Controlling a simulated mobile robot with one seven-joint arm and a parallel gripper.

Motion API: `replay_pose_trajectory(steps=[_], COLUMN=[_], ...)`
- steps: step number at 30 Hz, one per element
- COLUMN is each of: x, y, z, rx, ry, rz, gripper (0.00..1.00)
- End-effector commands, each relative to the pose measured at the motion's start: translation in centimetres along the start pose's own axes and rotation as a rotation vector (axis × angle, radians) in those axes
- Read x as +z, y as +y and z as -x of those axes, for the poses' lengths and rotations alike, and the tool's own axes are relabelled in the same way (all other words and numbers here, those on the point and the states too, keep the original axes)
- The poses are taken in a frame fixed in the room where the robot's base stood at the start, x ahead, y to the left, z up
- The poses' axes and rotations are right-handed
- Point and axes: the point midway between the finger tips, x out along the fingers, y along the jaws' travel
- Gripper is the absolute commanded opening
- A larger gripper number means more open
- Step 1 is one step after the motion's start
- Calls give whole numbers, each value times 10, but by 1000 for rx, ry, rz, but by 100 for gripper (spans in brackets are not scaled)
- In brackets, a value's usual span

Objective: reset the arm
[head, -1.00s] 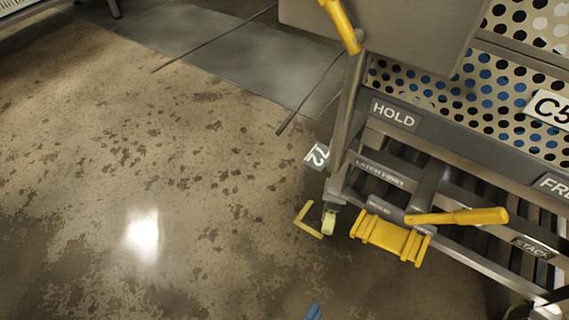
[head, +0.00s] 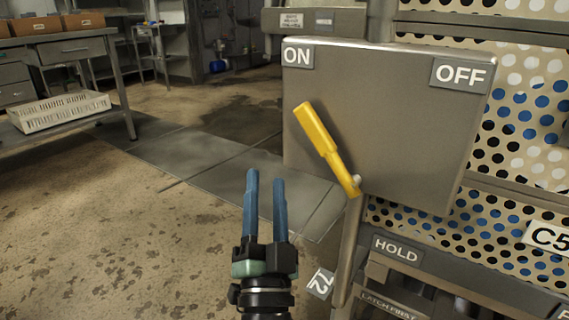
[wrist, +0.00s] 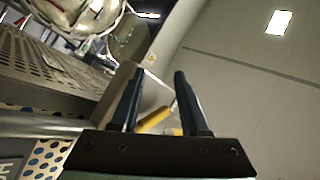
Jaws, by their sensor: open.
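My gripper (head: 265,185) stands upright in the lower middle of the head view, its two blue fingers parallel with a gap between them. It is open and holds nothing. It is left of the yellow lever (head: 327,145) on the grey ON/OFF panel, apart from it in the picture. The lever tilts up to the left, toward the ON label (head: 298,57); the OFF label (head: 463,74) is at the panel's right. In the wrist view the fingers (wrist: 157,95) point up, and the yellow lever (wrist: 154,119) shows behind and between them.
The cart with perforated sides (head: 520,115) and a HOLD label (head: 398,249) fills the right. A bench with a white crate (head: 60,112) stands at the far left. Shelving is at the back. The floor (head: 120,220) on the left is clear.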

Motion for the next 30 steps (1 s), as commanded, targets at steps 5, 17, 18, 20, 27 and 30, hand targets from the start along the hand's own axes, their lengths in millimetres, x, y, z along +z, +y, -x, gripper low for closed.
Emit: replay_pose_trajectory(steps=[5, 17, 18, 20, 27, 30], x=[-101, -277, -282, -291, -334, -355], y=[-90, -198, -203, -210, -247, -264], z=[-41, -24, -31, -38, -75, -92], rx=[-113, -56, -56, -57, -58, -59], ry=[73, 253, 250, 250, 248, 247], rz=[281, 716, 714, 713, 709, 709], gripper=[45, 45, 45, 45, 45, 45])
